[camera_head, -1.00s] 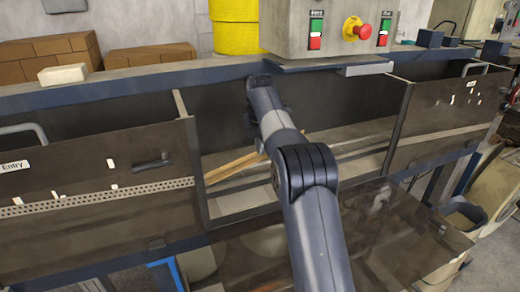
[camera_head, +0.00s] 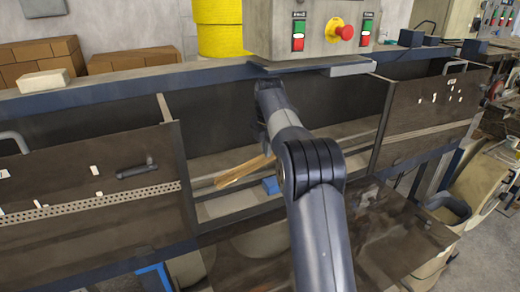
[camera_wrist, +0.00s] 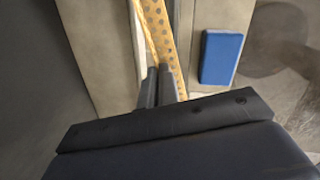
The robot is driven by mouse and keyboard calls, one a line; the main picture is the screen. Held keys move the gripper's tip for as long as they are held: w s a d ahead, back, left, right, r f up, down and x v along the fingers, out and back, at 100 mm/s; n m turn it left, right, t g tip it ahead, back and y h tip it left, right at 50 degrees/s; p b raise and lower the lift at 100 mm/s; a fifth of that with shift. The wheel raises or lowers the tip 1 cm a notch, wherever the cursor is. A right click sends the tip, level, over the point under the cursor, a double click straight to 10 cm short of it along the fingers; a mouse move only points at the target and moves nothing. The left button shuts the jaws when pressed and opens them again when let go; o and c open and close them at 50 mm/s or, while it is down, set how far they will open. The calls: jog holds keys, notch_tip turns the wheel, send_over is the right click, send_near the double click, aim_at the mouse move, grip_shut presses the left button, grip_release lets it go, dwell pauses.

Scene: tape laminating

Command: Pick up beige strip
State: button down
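The beige strip (camera_head: 240,173) is long, narrow and yellowish, and it slants across the open gap of the machine. In the wrist view the strip (camera_wrist: 158,28) shows a row of dark spots and runs down to my fingertips. My gripper (camera_wrist: 160,88) has its fingers close together at the strip and appears shut on it. The exact contact is partly hidden by the fingers. In the head view my arm hides the gripper and the strip's right end.
A blue block (camera_wrist: 220,57) lies right of the strip, also visible in the head view (camera_head: 271,185). A dark panel (camera_head: 90,185) borders the gap on the left, another (camera_head: 430,115) on the right. A control box (camera_head: 310,28) hangs above.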

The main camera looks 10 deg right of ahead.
jog(key=shift+d, duration=0.2)
jog(key=shift+s, duration=0.1)
jog(key=shift+s+d+f+b, duration=0.1)
jog(key=shift+s+d+b, duration=0.05)
jog(key=shift+s+b, duration=0.5)
jog(key=s+d+r+b, duration=0.1)
jog(key=s+b, duration=0.4)
jog(key=s, duration=0.6)
jog(key=s+d+r+b, duration=0.1)
jog(key=s+d+b, duration=0.2)
jog(key=s, duration=0.8)
jog(key=shift+d+b, duration=0.2)
jog(key=shift+b, duration=0.75)
jog(key=shift+s+a, duration=0.1)
jog(key=shift+s, duration=0.05)
